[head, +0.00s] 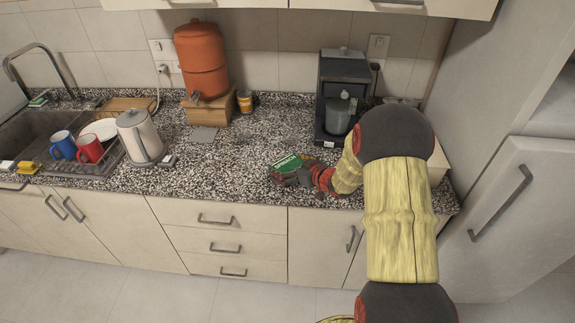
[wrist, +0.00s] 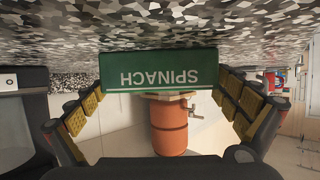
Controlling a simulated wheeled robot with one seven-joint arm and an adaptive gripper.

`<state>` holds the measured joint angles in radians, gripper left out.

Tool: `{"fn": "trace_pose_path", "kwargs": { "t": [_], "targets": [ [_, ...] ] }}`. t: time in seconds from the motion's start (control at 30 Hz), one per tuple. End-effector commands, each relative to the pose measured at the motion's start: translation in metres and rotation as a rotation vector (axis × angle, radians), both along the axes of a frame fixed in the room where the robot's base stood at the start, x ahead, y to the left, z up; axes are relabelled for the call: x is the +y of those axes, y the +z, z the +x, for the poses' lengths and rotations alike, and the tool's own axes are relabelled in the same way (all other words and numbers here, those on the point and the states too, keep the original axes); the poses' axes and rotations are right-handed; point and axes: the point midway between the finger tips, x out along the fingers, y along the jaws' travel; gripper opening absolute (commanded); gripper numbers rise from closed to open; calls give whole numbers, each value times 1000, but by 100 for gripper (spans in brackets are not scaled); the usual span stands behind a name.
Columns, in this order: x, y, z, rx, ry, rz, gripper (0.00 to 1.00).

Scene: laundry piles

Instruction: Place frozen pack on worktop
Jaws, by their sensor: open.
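The frozen pack is a green box marked SPINACH (head: 287,163), at the front of the speckled worktop (head: 230,160), left of the coffee machine. My gripper (head: 305,180) is low over the worktop at the pack's right and front side. In the wrist view, which is upside down, the pack (wrist: 158,70) lies between my two spread fingers (wrist: 162,85), with a gap showing on each side. The pack's edge appears to meet the speckled surface. My fingers partly hide the pack in the head view.
A coffee machine (head: 345,85) stands behind my arm. An orange water dispenser (head: 201,58) on a wooden stand, a kettle (head: 140,137) and a dish rack with mugs (head: 90,147) are to the left. A fridge (head: 510,180) is at right. The worktop between kettle and pack is clear.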

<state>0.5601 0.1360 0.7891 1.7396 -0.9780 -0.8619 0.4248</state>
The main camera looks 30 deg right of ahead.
Motion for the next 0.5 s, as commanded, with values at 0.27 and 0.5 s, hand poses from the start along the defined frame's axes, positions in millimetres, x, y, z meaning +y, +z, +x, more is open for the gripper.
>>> {"fn": "trace_pose_path", "kwargs": {
  "t": [0.27, 0.5],
  "targets": [
    [0, 4, 0, -1, 0, 0, 100],
    [-7, 19, -31, -1, -4, 1, 100]
  ]
}}
